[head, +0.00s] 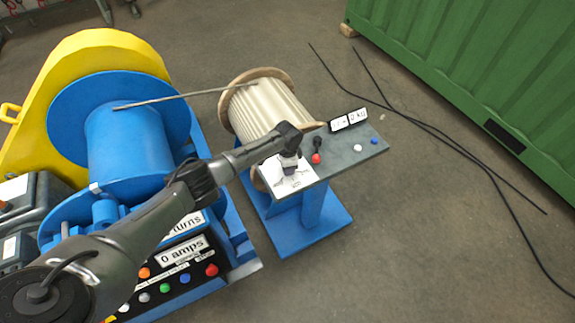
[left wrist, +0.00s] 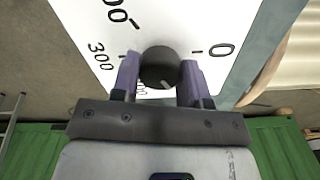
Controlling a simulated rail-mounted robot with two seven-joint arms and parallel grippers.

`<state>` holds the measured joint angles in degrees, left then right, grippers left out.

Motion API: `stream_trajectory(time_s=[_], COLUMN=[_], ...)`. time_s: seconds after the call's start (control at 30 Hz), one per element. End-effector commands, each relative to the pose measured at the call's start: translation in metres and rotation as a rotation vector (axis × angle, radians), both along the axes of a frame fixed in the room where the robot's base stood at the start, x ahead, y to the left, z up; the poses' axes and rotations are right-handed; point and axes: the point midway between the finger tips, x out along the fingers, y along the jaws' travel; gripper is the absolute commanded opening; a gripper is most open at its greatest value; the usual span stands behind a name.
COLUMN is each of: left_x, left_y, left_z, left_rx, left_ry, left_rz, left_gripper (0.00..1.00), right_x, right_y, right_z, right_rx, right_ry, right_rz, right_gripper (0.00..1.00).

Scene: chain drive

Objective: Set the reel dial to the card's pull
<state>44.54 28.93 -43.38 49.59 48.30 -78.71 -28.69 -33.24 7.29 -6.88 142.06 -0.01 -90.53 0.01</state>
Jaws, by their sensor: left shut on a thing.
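The reel dial is a dark round knob (left wrist: 160,66) on a white printed plate (left wrist: 205,22). In the left wrist view the plate shows 0 at right, 300 at left, a number ending in 00 at upper left, and a partly hidden number below the knob. A pale mark shows on the knob's lower edge. My left gripper (left wrist: 160,80) has its purple fingers on both sides of the knob, shut on it. In the head view my left gripper (head: 289,163) covers the knob above the white plate (head: 293,184). My right gripper is out of view.
A grey-topped blue stand (head: 350,153) carries the plate, a small sign (head: 348,120) seeming to read 0 kg, a red-topped lever (head: 316,157) and small buttons. A cream reel (head: 265,107) stands behind, a blue drum (head: 125,140) at left. Cables (head: 440,138) cross the floor at right.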

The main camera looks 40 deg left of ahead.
Motion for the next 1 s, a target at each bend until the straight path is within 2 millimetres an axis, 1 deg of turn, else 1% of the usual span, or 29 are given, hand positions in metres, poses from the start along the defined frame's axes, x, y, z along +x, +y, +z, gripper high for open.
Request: stream_trajectory(time_s=[0.37, 0.4, 0.6, 0.63, 0.87, 1.0], left_x=[0.0013, 0.0013, 0.0008, 0.0007, 0.0005, 0.0007], left_y=[-0.0012, -0.0012, -0.0008, -0.0008, -0.0004, -0.0001], left_z=[0.002, 0.002, 0.0012, 0.0011, 0.0012, 0.0105], left_rx=[-0.003, -0.003, -0.002, -0.001, -0.001, -0.001], left_ry=[-0.003, -0.003, -0.002, -0.002, -0.001, -0.002], left_rz=[-0.003, -0.003, -0.002, -0.002, -0.002, -0.001], left_gripper=[0.17, 0.45, 0.64, 0.67, 0.67, 0.67], right_x=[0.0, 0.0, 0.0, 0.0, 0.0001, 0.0], right_y=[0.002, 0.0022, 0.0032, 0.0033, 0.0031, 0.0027], right_z=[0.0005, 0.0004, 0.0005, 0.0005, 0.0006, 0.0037], right_rx=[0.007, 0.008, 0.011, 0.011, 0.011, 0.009], right_ry=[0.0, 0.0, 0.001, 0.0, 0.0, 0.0], right_rz=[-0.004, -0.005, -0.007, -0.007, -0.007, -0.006], right_gripper=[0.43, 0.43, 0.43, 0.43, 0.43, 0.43])
